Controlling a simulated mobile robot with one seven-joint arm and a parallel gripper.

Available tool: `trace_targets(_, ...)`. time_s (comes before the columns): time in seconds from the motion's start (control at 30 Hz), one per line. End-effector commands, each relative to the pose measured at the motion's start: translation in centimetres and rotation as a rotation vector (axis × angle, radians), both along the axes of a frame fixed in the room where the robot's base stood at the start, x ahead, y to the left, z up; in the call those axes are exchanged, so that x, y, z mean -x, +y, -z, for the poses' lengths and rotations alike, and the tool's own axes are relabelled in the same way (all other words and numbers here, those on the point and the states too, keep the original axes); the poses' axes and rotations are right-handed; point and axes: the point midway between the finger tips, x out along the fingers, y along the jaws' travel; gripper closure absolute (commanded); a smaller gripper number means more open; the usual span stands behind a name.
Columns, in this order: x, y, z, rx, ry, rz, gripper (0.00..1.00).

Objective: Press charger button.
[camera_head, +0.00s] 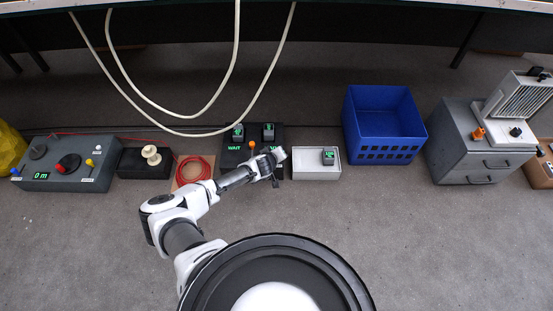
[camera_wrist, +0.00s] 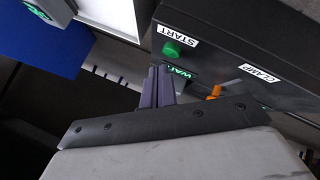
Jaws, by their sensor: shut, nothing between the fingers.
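The charger is a dark box (camera_head: 230,158) at the middle of the row in the head view, with two dark grey blocks bearing green displays on top. Its front shows green "WAIT" text (camera_head: 234,148) and an orange lever (camera_head: 252,145). In the wrist view the charger (camera_wrist: 255,45) fills the upper right, with a round green button (camera_wrist: 171,50) beside a START label and the orange lever (camera_wrist: 214,91) near a CLAMP label. My gripper (camera_wrist: 157,82) is shut and empty, its fingertips close to the green button. Contact cannot be told. In the head view my gripper (camera_head: 275,180) hides the charger's right front.
A white tray (camera_head: 302,165) with a grey block stands right of the charger, then a blue crate (camera_head: 385,153) and a grey drawer cabinet (camera_head: 470,165). A red cable coil (camera_head: 194,170) lies left. Pale cables hang above. The front floor is clear.

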Motion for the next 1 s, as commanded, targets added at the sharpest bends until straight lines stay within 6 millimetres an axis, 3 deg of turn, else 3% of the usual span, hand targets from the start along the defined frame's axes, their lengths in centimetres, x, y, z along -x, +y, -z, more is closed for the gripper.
trace_targets(1.0,0.0,0.0,1.1,0.001,0.0,-0.001,1.0)
